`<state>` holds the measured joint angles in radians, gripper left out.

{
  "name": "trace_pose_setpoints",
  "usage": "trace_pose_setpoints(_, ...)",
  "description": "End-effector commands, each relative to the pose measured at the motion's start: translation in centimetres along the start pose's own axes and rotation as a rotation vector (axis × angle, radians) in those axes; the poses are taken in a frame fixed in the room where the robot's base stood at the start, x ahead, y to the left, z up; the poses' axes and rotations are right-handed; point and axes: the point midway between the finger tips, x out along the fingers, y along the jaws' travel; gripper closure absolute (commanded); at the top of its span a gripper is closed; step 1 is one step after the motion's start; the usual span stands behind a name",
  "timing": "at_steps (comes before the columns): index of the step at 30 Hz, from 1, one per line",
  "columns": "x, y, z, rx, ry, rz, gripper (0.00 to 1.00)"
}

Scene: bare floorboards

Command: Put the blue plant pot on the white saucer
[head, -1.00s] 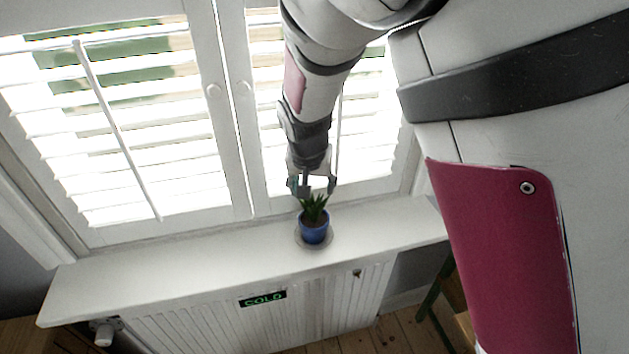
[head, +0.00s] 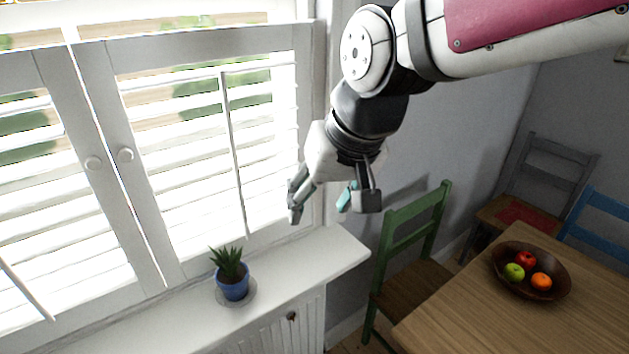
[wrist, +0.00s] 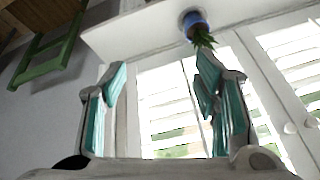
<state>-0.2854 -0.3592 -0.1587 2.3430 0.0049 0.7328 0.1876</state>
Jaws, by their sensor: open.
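The blue plant pot (head: 233,290), with a spiky green plant in it, stands upright on the pale saucer (head: 252,297) on the windowsill. The saucer's rim shows around the pot's base, mostly at its right and front. My gripper (head: 328,203) is open and empty, up and to the right of the pot, clear of it. In the wrist view the pot (wrist: 194,19) shows at the top edge, beyond the spread fingers (wrist: 160,75), with its leaves pointing down in the picture.
The white windowsill (head: 310,262) is bare to the right of the pot. Shuttered windows (head: 190,150) stand behind it. A green chair (head: 410,255) and a wooden table (head: 470,310) with a fruit bowl (head: 530,285) are at the right.

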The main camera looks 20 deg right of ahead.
Motion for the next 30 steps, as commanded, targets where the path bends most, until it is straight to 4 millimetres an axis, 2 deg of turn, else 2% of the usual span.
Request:
trace_pose_setpoints(1,-1.6,1.0,1.1,-0.006,0.023,0.007,0.45)
trace_pose_setpoints(6,-4.9,3.1,5.2,-0.053,0.062,0.051,0.45)
trace_pose_setpoints(12,-6.4,4.2,8.0,-0.086,0.083,0.098,0.45)
trace_pose_setpoints(23,-6.6,4.3,8.5,-0.094,0.084,0.107,0.45)
trace_pose_setpoints(30,-5.7,4.4,8.1,-0.093,0.085,0.106,0.45)
